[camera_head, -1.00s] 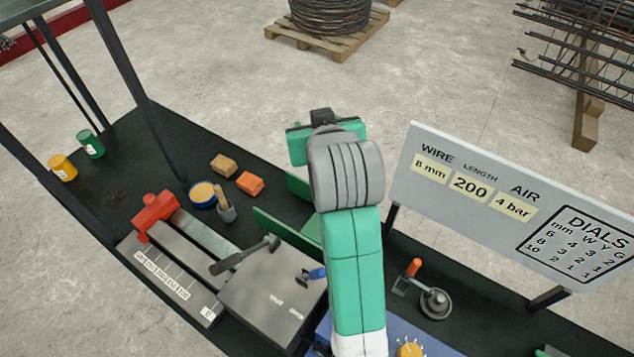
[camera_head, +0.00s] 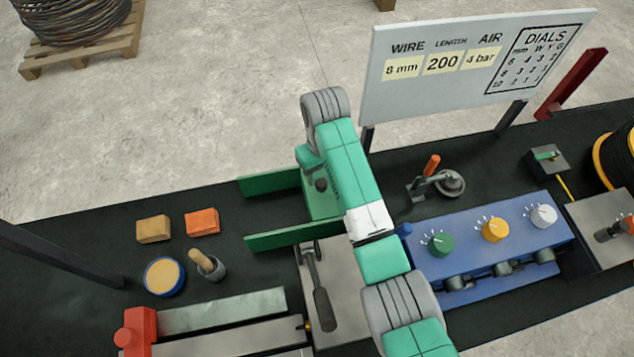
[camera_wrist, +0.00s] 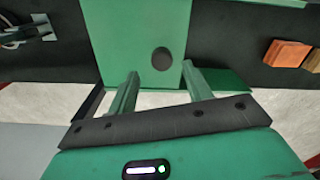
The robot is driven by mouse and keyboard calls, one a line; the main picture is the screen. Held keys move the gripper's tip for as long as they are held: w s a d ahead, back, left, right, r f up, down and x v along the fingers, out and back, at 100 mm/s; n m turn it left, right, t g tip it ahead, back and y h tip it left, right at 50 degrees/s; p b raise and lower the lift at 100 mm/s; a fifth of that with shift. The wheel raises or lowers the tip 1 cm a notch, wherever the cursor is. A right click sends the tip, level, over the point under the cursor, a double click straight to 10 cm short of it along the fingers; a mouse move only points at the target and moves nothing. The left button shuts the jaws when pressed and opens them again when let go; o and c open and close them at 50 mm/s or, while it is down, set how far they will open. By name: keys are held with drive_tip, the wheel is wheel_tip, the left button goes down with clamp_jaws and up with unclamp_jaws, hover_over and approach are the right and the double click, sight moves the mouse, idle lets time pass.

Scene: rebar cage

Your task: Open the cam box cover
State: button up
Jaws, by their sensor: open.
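A green panel with a dark round knob, which looks like the cam box cover (camera_head: 315,203), lies between two green side walls near the table's far edge. Its knob also shows in the wrist view (camera_wrist: 161,59). My gripper (camera_wrist: 160,90) is open and empty, its two fingers apart and pointing toward the panel's edge. The knob lies just ahead of the gap, and I see no contact. In the head view my arm hides the fingers and part of the panel.
A grey plate with a black-handled tool (camera_head: 320,300) stands in front of the panel. A blue dial box (camera_head: 480,265) and a toggle clamp (camera_head: 428,180) are to the right. Orange (camera_head: 202,222) and tan (camera_head: 153,229) blocks lie left. A sign board (camera_head: 430,110) stands behind.

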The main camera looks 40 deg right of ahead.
sight(321, 182)
wheel_tip(321, 182, down, 6)
drive_tip(key=shift+a+r, duration=0.1)
clamp_jaws()
